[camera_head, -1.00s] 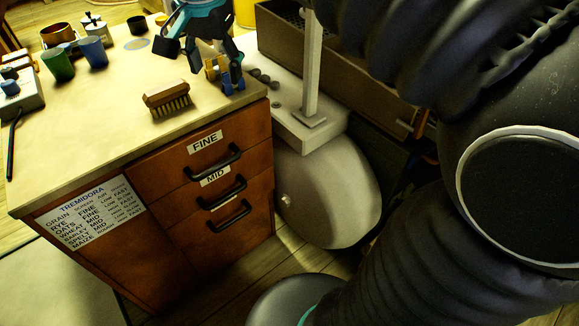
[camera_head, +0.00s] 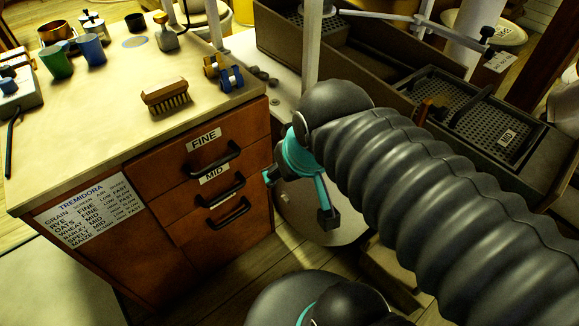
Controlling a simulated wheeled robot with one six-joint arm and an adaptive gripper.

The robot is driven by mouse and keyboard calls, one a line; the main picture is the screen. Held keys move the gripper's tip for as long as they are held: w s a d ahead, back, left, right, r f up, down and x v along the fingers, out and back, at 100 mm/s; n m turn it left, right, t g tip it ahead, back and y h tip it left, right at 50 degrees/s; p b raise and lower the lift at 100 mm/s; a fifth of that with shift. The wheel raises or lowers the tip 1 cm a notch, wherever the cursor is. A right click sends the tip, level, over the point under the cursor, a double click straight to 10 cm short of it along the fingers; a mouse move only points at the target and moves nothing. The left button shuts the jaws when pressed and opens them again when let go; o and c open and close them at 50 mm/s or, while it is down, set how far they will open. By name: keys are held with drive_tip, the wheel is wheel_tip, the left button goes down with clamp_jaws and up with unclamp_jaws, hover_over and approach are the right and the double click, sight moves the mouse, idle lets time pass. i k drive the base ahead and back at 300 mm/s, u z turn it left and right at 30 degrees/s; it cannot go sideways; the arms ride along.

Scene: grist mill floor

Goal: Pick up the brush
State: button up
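The brush (camera_head: 165,95) has a brown wooden back and pale bristles that face down. It lies on the cabinet's pale top (camera_head: 115,112), near the front edge above the drawers. My gripper (camera_head: 298,199), teal and black, is in front of the cabinet's right side, lower than the top and to the right of the brush. Its fingers are spread apart with nothing between them, and it is well clear of the brush.
Blue-and-yellow small pieces (camera_head: 222,72) stand right of the brush. A scoop-like metal item (camera_head: 167,38) is behind it. A green cup (camera_head: 55,62) and blue cup (camera_head: 93,49) stand at back left. Drawer handles (camera_head: 215,158) stick out in front. A wooden trough (camera_head: 400,75) is at right.

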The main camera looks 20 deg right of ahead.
sight(164, 96)
drive_tip(key=z, duration=1.6)
drive_tip(key=k, duration=0.85)
drive_tip(key=u, duration=1.55)
drive_tip(key=i, duration=0.5)
